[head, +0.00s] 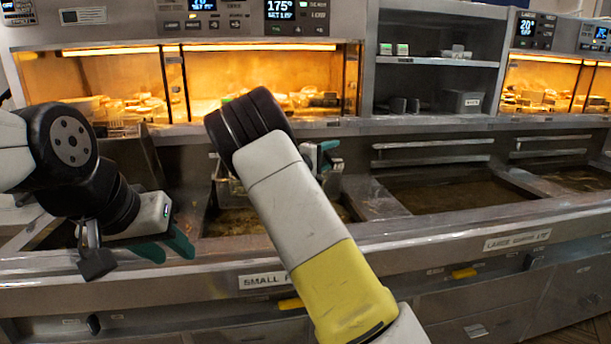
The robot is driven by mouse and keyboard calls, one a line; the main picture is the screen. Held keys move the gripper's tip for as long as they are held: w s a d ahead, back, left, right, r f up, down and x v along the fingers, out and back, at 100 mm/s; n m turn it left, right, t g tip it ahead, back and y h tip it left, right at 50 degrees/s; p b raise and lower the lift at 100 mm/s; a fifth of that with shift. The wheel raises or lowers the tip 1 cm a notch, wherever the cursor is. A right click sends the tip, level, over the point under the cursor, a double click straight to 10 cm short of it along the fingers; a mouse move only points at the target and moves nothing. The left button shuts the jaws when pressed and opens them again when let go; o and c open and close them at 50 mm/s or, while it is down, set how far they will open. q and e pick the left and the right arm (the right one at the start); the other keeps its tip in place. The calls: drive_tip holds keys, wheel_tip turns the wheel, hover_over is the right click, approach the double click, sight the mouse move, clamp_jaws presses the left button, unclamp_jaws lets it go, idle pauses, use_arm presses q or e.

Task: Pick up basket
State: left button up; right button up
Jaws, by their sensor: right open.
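A wire basket (233,192) sits in the small fryer vat at the centre, largely hidden behind my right forearm. My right gripper (326,158) is mostly hidden behind that arm, at the basket's right side. A teal fingertip shows there, and the gripper is open. I cannot tell whether it touches the basket. My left gripper (169,248) is over the front edge of the counter at the left, well apart from the basket. Its two teal fingers point down and right, with a gap between them and nothing visible in it.
A large fryer vat (455,193) with brown oil lies open at the right. Lit warming cabinets (120,78) with food stand behind, with a grey shelf unit (437,62) between them. A metal counter edge (420,258) with a "SMALL" label runs along the front.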

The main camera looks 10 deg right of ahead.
clamp_jaws()
idle(1.4)
